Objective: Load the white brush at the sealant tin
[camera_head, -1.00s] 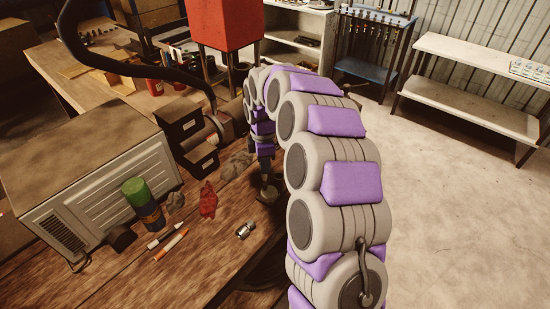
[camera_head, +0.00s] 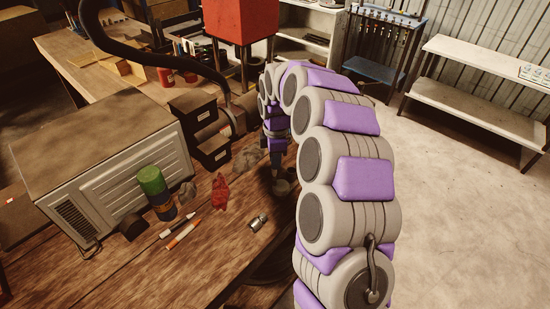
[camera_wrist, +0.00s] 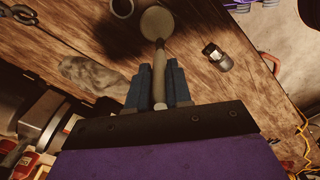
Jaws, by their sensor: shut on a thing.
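In the wrist view my gripper (camera_wrist: 158,85) is shut on the pale handle of the white brush (camera_wrist: 159,70). The brush points away from the fingers and ends at a round, grey-beige disc; I cannot tell whether this disc is the brush's head or something beyond it. A dark-rimmed round container (camera_wrist: 122,8), possibly the sealant tin, shows at the top edge, beside the disc. In the head view my gripper (camera_head: 276,165) points down over the bench, just above a small round tin (camera_head: 283,187). The brush is hard to make out there.
A metal fitting (camera_head: 258,222) lies on the bench, left of my arm. Markers (camera_head: 182,234), a red crumpled thing (camera_head: 220,190), a green-topped can (camera_head: 153,185) and a large grey box unit (camera_head: 110,165) stand or lie further left. A grey rag (camera_wrist: 92,75) lies near the gripper.

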